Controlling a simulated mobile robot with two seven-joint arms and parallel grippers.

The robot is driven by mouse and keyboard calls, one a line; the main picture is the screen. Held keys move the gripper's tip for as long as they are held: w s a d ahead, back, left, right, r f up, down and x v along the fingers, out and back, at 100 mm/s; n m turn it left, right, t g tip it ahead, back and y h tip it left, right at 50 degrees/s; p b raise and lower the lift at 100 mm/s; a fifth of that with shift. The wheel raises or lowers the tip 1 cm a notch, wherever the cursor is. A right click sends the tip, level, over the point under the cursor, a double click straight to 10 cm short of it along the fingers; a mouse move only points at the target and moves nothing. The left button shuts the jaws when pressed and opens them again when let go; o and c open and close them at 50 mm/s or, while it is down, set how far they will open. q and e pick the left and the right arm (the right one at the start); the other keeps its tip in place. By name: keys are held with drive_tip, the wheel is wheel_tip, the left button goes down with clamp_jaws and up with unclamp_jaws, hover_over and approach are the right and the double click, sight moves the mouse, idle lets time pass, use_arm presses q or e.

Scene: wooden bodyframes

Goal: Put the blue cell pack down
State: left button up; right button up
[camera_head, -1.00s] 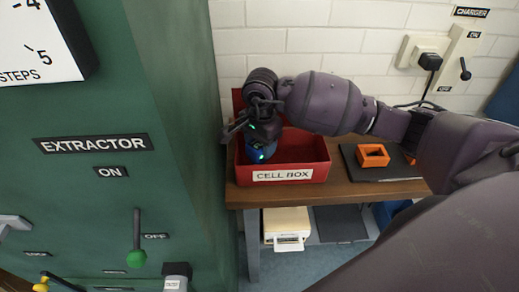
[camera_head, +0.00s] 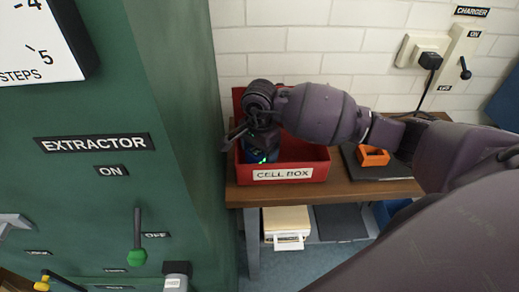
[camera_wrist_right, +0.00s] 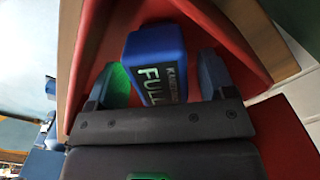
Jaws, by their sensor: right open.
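The blue cell pack (camera_wrist_right: 156,62), with a label reading FULL, is inside the red cell box (camera_head: 314,171) in the right wrist view. My right gripper (camera_wrist_right: 162,80) is open with its fingers on either side of the pack. A gap shows between the pack and the right-hand finger; the left-hand finger is close to it, and I cannot tell if it touches. In the head view my right gripper (camera_head: 258,152) is down inside the left part of the box and mostly hides the pack.
The box stands on a wooden table (camera_head: 350,189), close beside the green extractor (camera_head: 110,215). An orange holder (camera_head: 373,156) sits on a dark pad to the right of the box. The charger (camera_head: 420,52) is on the white brick wall behind.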

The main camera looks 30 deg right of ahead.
drive_tip(key=shift+r, duration=0.1)
drive_tip(key=shift+r, duration=0.3)
wheel_tip(320, 180, up, 10)
drive_tip(key=shift+f, duration=0.1)
drive_tip(key=shift+r+b, duration=0.3)
drive_tip(key=shift+r, duration=0.55)
